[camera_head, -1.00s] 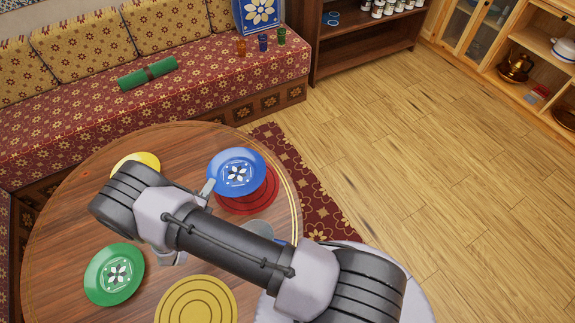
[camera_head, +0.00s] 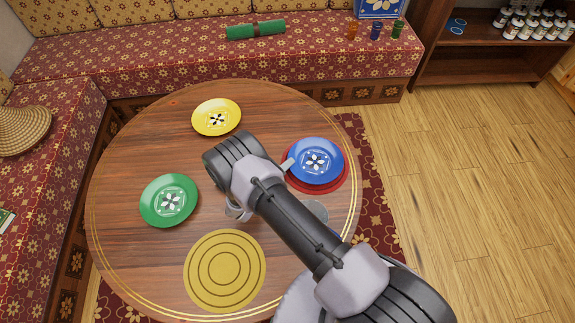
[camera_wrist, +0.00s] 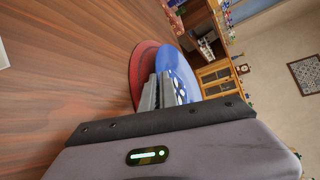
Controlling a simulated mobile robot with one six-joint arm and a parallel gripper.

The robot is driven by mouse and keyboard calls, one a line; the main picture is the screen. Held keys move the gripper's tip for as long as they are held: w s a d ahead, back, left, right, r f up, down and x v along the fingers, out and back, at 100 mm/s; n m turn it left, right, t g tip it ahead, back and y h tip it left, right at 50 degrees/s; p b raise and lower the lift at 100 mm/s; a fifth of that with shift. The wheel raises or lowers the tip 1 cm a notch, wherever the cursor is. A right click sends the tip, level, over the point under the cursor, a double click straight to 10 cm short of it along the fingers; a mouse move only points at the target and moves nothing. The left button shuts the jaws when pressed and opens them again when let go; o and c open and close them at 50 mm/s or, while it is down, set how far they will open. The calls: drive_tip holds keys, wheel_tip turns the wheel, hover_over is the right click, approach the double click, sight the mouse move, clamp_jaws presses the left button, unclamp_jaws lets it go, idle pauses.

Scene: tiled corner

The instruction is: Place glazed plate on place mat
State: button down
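The mat's red rim shows mostly along the plate's near and right sides. I cannot tell whether the plate touches the mat. A green plate (camera_head: 169,201) and a yellow plate (camera_head: 216,117) lie on the table.
The round wooden table (camera_head: 150,140) also bears a yellow ringed mat (camera_head: 225,270), bare, at the front. A clear glass (camera_head: 315,211) stands right of my arm, close to it. The patterned sofa (camera_head: 180,62) borders the table's back and left. Bare wood lies between the plates.

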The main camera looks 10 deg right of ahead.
drive_tip(key=shift+f, duration=0.2)
drive_tip(key=c, duration=1.9)
unclamp_jaws()
drive_tip(key=shift+c, duration=0.2)
drive_tip(key=shift+r, duration=0.15)
